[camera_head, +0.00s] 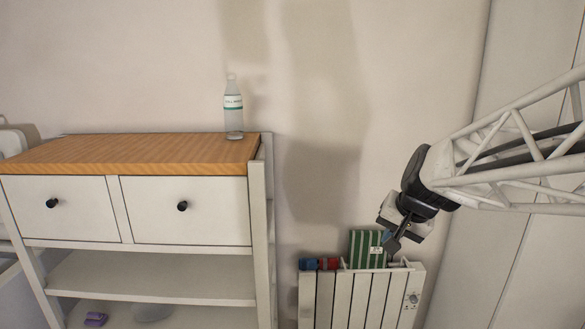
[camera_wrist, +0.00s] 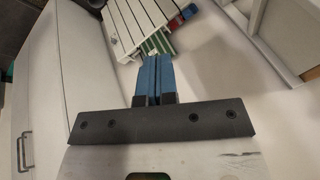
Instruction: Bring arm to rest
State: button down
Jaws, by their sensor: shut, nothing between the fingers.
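My gripper (camera_head: 394,246) hangs at the end of my white lattice arm (camera_head: 505,165), on the right in the head view. It points down and a little left, in front of or above the right part of a white slatted radiator (camera_head: 348,298); its exact distance cannot be told. In the wrist view the two blue fingers of my gripper (camera_wrist: 151,62) are together with nothing between them. A green-and-white striped box (camera_head: 367,249) stands at the radiator's top, just left of the fingers.
A blue and red item (camera_head: 319,263) sits at the radiator's top left. Further left stands a white cabinet (camera_head: 183,210) with two shut drawers and a wooden top bearing a clear bottle (camera_head: 233,108). A purple item (camera_head: 95,319) lies on its low shelf. Wall shows between cabinet and arm.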

jog(key=s+a+f+n+g+h, duration=0.1)
jog(key=s+f+n, duration=0.1)
jog(key=s, duration=0.9)
jog(key=s+a+f+n+g+h, duration=0.1)
jog(key=s+f+n, duration=0.1)
jog(key=s, duration=0.9)
jog(key=shift+s+f+h, duration=0.2)
jog(key=shift+f+h, duration=0.1)
jog(key=shift+f, duration=0.2)
